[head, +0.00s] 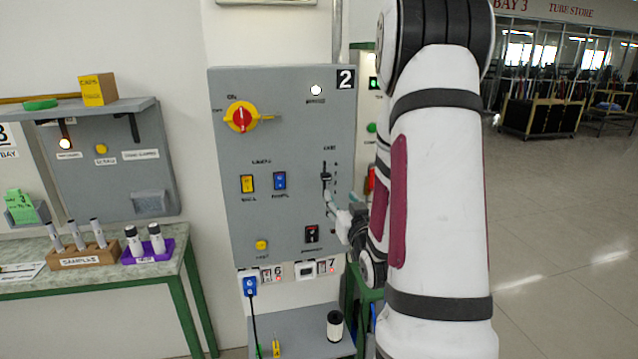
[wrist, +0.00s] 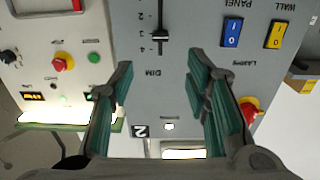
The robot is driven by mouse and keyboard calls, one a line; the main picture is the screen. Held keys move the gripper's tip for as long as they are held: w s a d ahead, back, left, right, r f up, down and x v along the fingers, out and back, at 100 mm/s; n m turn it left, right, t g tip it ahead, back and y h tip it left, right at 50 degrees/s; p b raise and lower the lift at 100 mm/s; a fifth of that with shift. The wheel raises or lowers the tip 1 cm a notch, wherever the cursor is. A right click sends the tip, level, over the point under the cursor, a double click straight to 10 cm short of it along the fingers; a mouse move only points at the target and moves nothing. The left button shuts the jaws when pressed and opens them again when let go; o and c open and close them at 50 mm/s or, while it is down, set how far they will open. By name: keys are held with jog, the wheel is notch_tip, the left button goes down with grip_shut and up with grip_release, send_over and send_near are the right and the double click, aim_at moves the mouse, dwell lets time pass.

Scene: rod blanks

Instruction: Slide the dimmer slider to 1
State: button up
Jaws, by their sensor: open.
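The dimmer slider (head: 326,177) is a small dark knob on a vertical slot on the right side of the grey panel (head: 300,120). My gripper (head: 339,208) is just below and right of the slider in the head view, partly hidden by my arm. In the wrist view my gripper (wrist: 158,78) is open and empty, its green-padded fingers on either side of the slot's line. The knob appears beyond the fingertips, apart from them.
The panel also carries a red-yellow rotary switch (head: 241,117), a yellow rocker (head: 247,184), a blue rocker (head: 280,181) and a black switch (head: 312,234) below the slider. A bench with sample holders (head: 85,257) stands left. Another panel with a red button (wrist: 63,61) is beside it.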

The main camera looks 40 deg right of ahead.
aim_at(327, 178)
jog(key=b+x, duration=0.3)
jog(key=x, duration=1)
jog(key=shift+w+d, duration=0.1)
jog(key=shift+w, duration=0.25)
jog(key=shift+c, duration=0.3)
grip_shut()
